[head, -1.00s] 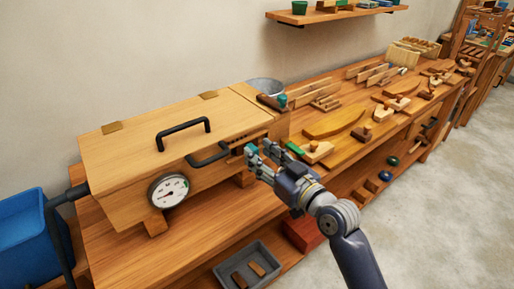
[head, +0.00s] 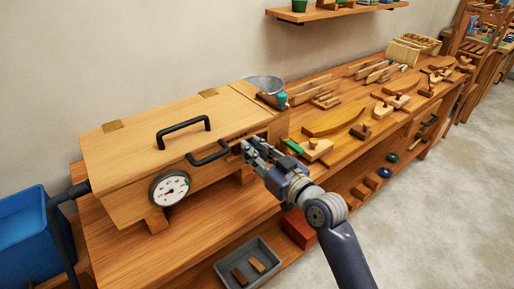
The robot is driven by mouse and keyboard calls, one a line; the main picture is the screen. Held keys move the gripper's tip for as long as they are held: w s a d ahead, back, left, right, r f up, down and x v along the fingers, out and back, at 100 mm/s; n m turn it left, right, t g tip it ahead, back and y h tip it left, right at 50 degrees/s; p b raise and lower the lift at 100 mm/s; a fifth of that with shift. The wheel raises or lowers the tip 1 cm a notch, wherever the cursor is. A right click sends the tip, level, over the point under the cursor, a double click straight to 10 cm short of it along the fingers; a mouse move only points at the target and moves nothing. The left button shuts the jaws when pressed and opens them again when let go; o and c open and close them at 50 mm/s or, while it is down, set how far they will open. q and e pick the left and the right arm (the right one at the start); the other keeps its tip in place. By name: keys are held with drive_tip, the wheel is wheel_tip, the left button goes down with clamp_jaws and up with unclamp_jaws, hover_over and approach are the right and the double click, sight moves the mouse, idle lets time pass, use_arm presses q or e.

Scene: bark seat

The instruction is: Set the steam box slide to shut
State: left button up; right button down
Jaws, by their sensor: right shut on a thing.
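The steam box (head: 140,150) is a long pale wooden box on the workbench, with its lid down. It has a black handle (head: 184,130) on the lid, a second black handle (head: 208,155) on the front and a round dial (head: 169,188). My right gripper (head: 248,150) is at the right part of the box's front, just right of the front handle. It is shut on a small part there, which looks like the slide; the fingers hide most of it, so its position cannot be read. My left gripper is not in view.
A grey metal bucket (head: 264,86) stands behind the box's right end. Wooden planes and curved pieces (head: 335,121) cover the bench to the right. A grey tray (head: 247,264) sits below, and a blue bin (head: 28,238) stands at left.

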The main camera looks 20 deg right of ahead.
drive_tip(key=shift+s+a+p, duration=0.2)
drive_tip(key=shift+a, duration=0.4)
drive_tip(key=shift+s+a+p, duration=0.15)
drive_tip(key=shift+s+a, duration=0.05)
drive_tip(key=shift+a, duration=0.35)
drive_tip(key=shift+d, duration=0.1)
drive_tip(key=c, duration=1.8)
unclamp_jaws()
drive_tip(key=o, duration=0.3)
drive_tip(key=shift+a, duration=0.2)
drive_tip(key=shift+d, duration=0.15)
drive_tip(key=shift+s+d, duration=0.1)
drive_tip(key=shift+s, duration=0.15)
drive_tip(key=v, duration=1.1)
drive_tip(key=shift+s, duration=0.3)
